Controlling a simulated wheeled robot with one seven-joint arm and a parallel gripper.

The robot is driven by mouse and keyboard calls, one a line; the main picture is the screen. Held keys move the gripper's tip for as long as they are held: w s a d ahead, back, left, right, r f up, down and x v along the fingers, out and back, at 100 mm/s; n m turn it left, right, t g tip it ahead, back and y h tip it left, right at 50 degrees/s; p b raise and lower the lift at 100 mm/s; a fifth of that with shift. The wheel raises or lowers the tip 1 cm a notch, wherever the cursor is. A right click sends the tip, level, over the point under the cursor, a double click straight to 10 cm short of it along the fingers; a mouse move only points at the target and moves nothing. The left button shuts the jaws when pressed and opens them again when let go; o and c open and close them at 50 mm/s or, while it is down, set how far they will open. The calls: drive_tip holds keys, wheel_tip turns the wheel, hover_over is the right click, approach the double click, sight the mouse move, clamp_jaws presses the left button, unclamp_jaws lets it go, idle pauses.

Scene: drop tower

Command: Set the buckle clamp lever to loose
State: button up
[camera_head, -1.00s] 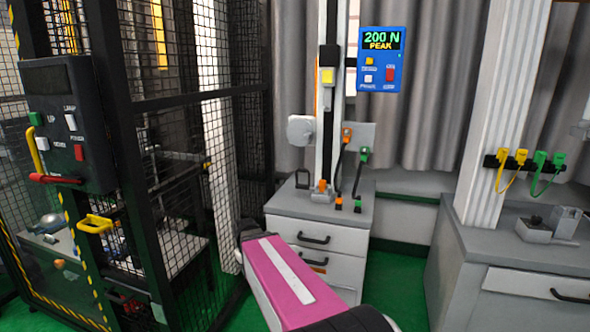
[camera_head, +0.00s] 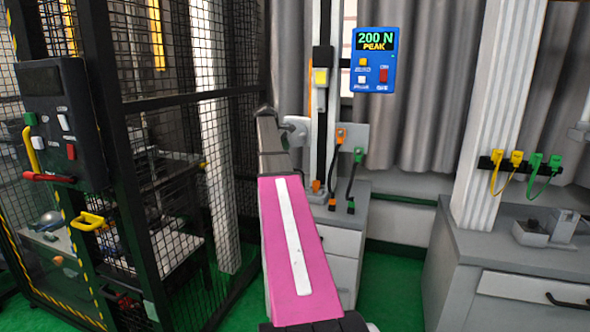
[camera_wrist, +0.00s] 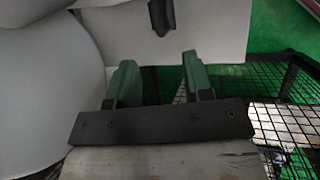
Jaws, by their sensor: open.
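The test stand (camera_head: 321,130) stands on the grey cabinet, with an orange-topped and a green-topped black lever or cable on its right side. A small orange part (camera_head: 316,186) is at its foot. I cannot tell which part is the buckle clamp lever. My arm covers the left side of the stand's base. My gripper (camera_wrist: 158,75) shows in the wrist view with two green fingers apart and nothing between them. Beyond the fingers is a pale surface with a black handle-like part (camera_wrist: 161,16). In the head view the gripper is hidden.
A blue gauge (camera_head: 375,60) reads 200 N PEAK. The mesh cage (camera_head: 180,130) with its control box (camera_head: 58,125) stands close on the left. A bench (camera_head: 480,240) with a pillar is at the right. Green floor shows between them.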

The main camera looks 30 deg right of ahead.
drive_tip(key=x, duration=1)
drive_tip(key=shift+d+f, duration=0.1)
drive_tip(key=shift+d, duration=0.35)
drive_tip(key=shift+s, duration=0.1)
clamp_jaws()
